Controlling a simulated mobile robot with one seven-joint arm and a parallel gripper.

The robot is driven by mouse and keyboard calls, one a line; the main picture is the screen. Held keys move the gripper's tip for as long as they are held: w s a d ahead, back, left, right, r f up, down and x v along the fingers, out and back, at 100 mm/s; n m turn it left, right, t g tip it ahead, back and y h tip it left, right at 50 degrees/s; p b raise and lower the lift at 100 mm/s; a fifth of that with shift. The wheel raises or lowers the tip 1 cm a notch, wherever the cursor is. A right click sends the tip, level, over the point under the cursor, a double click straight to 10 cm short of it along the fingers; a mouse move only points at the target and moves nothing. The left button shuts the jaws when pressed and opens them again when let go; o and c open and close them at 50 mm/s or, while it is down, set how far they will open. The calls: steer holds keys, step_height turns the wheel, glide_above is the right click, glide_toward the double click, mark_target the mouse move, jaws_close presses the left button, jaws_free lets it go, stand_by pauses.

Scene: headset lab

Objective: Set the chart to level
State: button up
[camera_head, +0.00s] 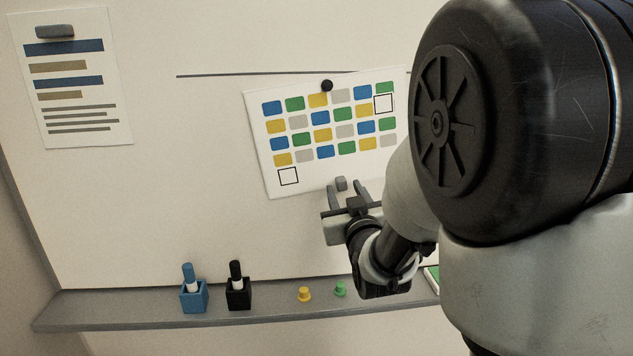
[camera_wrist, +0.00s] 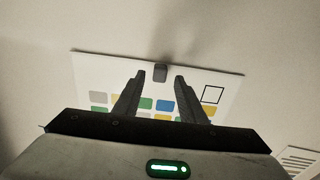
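The chart (camera_head: 329,133) is a white sheet with rows of blue, green, yellow and grey blocks and two outlined squares. It hangs on the board from a black round pin (camera_head: 327,86) near its top edge. It is tilted, right side higher, against the dark line (camera_head: 220,75) on the board. A small grey tab (camera_head: 341,184) is at its bottom edge. My gripper (camera_head: 346,187) is open near the tab. In the wrist view the tab (camera_wrist: 160,72) lies between the two finger lines, with a gap on each side. Contact and depth cannot be told.
A text sheet (camera_head: 74,90) hangs at upper left.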

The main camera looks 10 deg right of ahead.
mark_target(326, 182)
steer(key=shift+w, duration=0.9)
steer(key=shift+c, duration=0.5)
jaws_close()
steer(key=shift+a+f+b, duration=0.25)
steer(key=shift+a+b, duration=0.1)
steer(key=shift+b, duration=0.35)
steer(key=a+m+b, duration=0.1)
steer(key=a+b, duration=0.1)
steer(key=shift+a+r+m, duration=0.15)
steer(key=shift+a+m, duration=0.15)
steer(key=shift+m, duration=0.1)
steer(key=shift+o, duration=0.5)
jaws_free()
steer(key=shift+s, duration=0.1)
